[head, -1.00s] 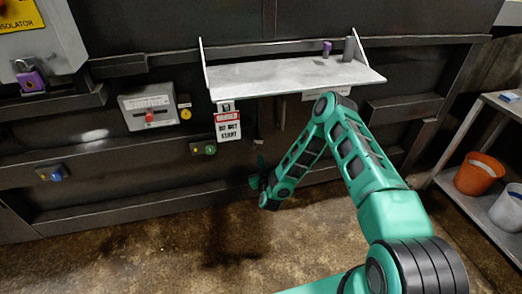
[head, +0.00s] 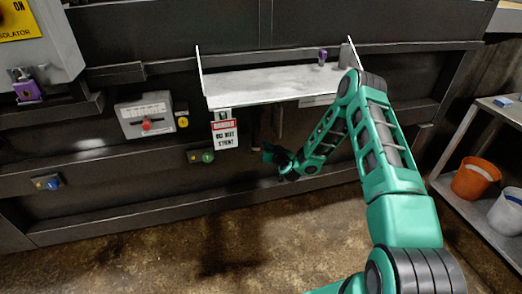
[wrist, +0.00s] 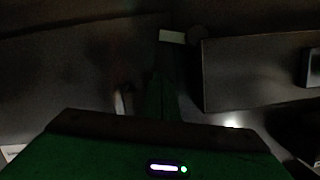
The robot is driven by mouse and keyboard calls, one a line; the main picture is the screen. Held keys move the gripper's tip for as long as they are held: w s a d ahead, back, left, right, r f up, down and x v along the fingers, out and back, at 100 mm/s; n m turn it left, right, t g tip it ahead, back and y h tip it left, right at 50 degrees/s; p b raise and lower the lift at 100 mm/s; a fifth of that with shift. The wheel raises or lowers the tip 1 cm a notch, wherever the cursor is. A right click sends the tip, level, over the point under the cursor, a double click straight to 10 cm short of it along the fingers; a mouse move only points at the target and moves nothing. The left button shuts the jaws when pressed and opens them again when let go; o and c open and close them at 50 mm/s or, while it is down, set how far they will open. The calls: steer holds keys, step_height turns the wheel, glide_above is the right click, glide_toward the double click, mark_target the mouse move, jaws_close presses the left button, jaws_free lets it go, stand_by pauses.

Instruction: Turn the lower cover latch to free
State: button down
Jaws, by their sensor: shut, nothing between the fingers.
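My gripper (head: 268,154) is low in front of the dark machine wall, just below the pale tray. In the dark wrist view its green fingers (wrist: 163,95) point forward, closed together with nothing visible between them. A small upright piece on the wall under the tray (head: 256,138) may be the lower cover latch, just above and left of the gripper. In the wrist view a small pale curved piece (wrist: 123,99) shows left of the fingers; I cannot tell if it is the latch. The latch's position cannot be read, and contact is not clear.
The tray (head: 265,84) juts out above my gripper. A danger tag (head: 225,134), a green button (head: 207,156) and a red-knobbed panel (head: 145,120) are to the left. At right, a shelf rack (head: 450,190) holds an orange bucket (head: 475,178). The floor is clear.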

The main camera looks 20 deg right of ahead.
mark_target(259, 144)
steer(key=x, duration=0.5)
steer(key=f, duration=0.3)
steer(key=shift+a, duration=0.35)
steer(key=shift+a+f, duration=0.15)
steer(key=shift+f, duration=0.3)
